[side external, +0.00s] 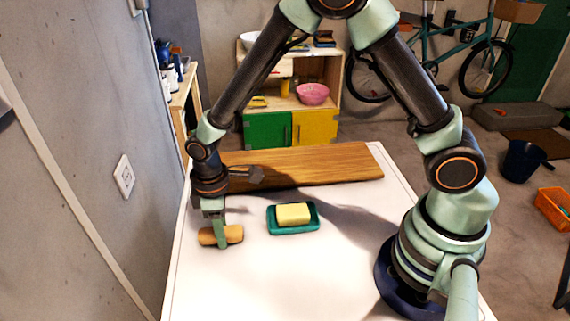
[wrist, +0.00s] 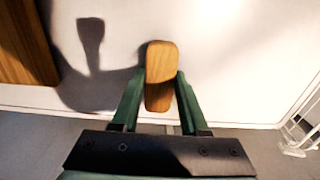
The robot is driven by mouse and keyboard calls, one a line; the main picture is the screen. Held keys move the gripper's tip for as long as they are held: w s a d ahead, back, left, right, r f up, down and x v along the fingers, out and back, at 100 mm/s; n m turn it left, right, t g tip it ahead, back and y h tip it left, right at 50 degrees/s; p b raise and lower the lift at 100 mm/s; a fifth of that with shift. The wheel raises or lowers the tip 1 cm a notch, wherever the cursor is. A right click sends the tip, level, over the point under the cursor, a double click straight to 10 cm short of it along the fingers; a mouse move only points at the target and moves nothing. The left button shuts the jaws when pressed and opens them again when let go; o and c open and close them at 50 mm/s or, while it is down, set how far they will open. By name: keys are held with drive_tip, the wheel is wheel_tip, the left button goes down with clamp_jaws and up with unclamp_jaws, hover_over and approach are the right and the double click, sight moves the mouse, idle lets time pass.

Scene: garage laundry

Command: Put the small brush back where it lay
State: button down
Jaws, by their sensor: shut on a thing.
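The small brush (side external: 235,233) shows as a tan wooden block with rounded ends in the side view, at the left of the white table top. My gripper (side external: 221,240) points down and is shut on it. In the wrist view the brush (wrist: 160,62) sits between the two green fingers (wrist: 160,85), its long side running away from the wrist. Its shadow falls well to the left of it, so it appears held above the table. Its underside and any bristles are hidden.
A teal dish (side external: 293,229) with a yellow soap bar (side external: 293,214) stands right of my gripper. A wooden board (side external: 310,166) lies along the table's back. The white table top (side external: 270,285) is clear in front. The grey wall (side external: 75,160) is close on the left.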

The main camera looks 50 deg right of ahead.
drive_tip(key=shift+c, duration=2.1)
unclamp_jaws()
wheel_tip(320, 180, up, 12)
drive_tip(key=s+d+r+m+t, duration=0.2)
drive_tip(key=s+d+r+m, duration=0.2)
drive_tip(key=d+r, duration=0.2)
drive_tip(key=s+d+r+m+t, duration=0.3)
drive_tip(key=s+d+r+m, duration=0.1)
drive_tip(key=d, duration=0.6)
drive_tip(key=shift+s+r+m+t, duration=0.35)
drive_tip(key=shift+r+m, duration=0.15)
drive_tip(key=shift+r, duration=0.35)
